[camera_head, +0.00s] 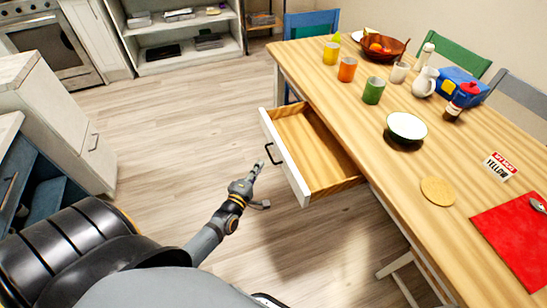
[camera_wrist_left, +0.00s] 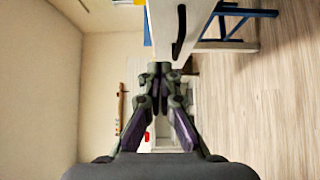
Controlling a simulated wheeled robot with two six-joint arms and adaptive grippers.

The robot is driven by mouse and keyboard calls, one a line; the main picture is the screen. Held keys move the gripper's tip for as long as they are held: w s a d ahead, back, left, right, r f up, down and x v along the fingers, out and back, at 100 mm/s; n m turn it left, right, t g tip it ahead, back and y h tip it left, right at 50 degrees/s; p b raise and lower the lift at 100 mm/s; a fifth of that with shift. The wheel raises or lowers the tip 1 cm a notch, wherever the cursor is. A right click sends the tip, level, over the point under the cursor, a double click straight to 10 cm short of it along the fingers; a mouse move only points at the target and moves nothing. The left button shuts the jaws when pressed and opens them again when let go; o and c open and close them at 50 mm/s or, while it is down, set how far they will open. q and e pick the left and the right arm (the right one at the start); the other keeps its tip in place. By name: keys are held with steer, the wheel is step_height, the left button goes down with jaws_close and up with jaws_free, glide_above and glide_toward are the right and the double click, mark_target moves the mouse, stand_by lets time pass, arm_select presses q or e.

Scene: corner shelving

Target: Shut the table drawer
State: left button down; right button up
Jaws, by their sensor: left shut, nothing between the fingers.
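The table drawer (camera_head: 308,150) is pulled well out from the side of the wooden table (camera_head: 410,140). It looks empty, and its white front (camera_head: 283,158) has a dark handle (camera_head: 272,154). My left gripper (camera_head: 257,168) is shut and empty, just left of the drawer front and close to the handle; I cannot tell whether it touches. In the left wrist view my left gripper (camera_wrist_left: 160,72) points forward with its fingers together, and the dark handle (camera_wrist_left: 180,32) on the white front shows above it. My right gripper is not in view.
On the table stand several coloured cups, a fruit bowl (camera_head: 380,46), a white bowl (camera_head: 407,127), a jug (camera_head: 424,82) and a red mat (camera_head: 515,235). White cabinets (camera_head: 65,120) stand at the left. The wooden floor between cabinets and drawer is clear.

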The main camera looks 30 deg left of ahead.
mark_target(278, 149)
arm_select(q)
steer(key=w, duration=0.3)
steer(key=w+d, duration=0.1)
steer(key=w, duration=0.1)
steer(key=shift+w+d, duration=0.2)
steer(key=shift+w, duration=0.2)
steer(key=shift+w+d, duration=0.45)
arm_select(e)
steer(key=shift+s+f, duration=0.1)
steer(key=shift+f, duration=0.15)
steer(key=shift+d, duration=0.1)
